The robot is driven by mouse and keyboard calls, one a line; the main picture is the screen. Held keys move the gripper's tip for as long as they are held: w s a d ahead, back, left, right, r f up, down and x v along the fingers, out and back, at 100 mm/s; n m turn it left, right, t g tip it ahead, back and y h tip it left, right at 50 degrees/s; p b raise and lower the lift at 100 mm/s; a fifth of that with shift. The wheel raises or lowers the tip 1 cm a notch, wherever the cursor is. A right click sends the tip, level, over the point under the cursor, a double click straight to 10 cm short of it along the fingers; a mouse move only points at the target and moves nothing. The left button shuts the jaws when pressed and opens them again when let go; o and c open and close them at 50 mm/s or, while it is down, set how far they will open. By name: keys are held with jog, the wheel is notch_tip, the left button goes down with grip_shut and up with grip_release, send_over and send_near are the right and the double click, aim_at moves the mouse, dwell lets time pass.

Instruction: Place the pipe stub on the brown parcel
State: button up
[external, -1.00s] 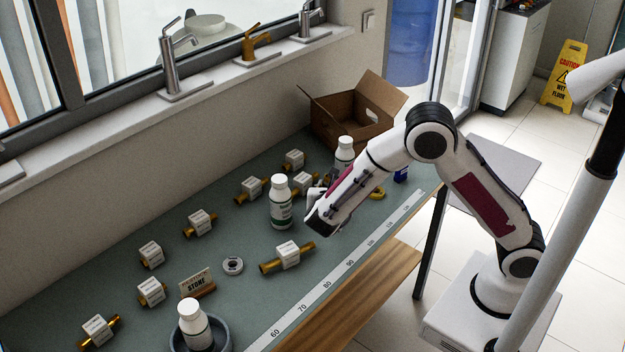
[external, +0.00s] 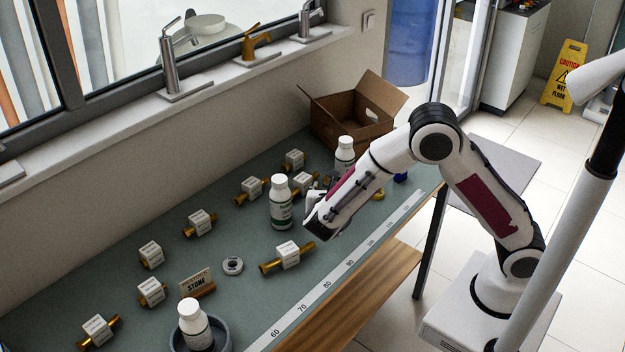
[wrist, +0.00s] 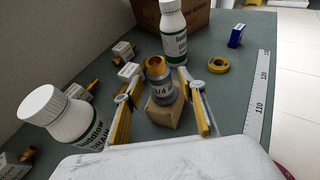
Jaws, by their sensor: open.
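The pipe stub (wrist: 161,90), a grey piece with a copper-coloured upper end, stands upright in the middle of the wrist view. Beneath it is the small brown parcel (wrist: 164,118), and the stub appears to rest on its top. My gripper (wrist: 158,77) is open, with one yellow-padded finger on each side of the stub. Gaps show between the fingers and the stub. In the external view my gripper (external: 313,205) is low over the bench and hides the parcel and most of the stub.
White bottles stand close by, at the left (wrist: 62,118) and beyond the stub (wrist: 173,32). A yellow tape ring (wrist: 218,65) and a blue box (wrist: 236,36) lie to the right. An open carton (external: 352,122) stands at the back. Several labelled brass-ended blocks are scattered leftward.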

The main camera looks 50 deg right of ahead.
jog(key=v, duration=0.9)
jog(key=shift+s+a, duration=0.2)
jog(key=shift+a, duration=0.05)
jog(key=shift+w+r, duration=0.1)
dwell(0.4)
jog(key=w+a+r+n+t+y, duration=0.1)
jog(key=w+r+n+t+y, duration=0.4)
jog(key=w+r+n+y, duration=0.4)
jog(key=s+a+r+n+y, duration=0.2)
jog(key=s+r+n+y, duration=0.3)
jog(key=r+n, duration=0.75)
jog(key=s+d+f+n+g+h, duration=0.1)
jog(key=s+d+f+n, duration=0.3)
jog(key=s+n, duration=0.4)
jog(key=s+d+f+n+g+h, duration=0.1)
jog(key=s+d+f+n+g, duration=0.2)
jog(key=s+d+n, duration=0.3)
jog(key=s+d+f+n+g+h, duration=0.1)
jog(key=s+d+f+n+g, duration=0.2)
jog(key=s+n, duration=0.8)
jog(key=s+d+f, duration=0.2)
jog(key=s+d, duration=0.1)
jog(key=s, duration=0.3)
jog(key=shift+s+f, duration=0.2)
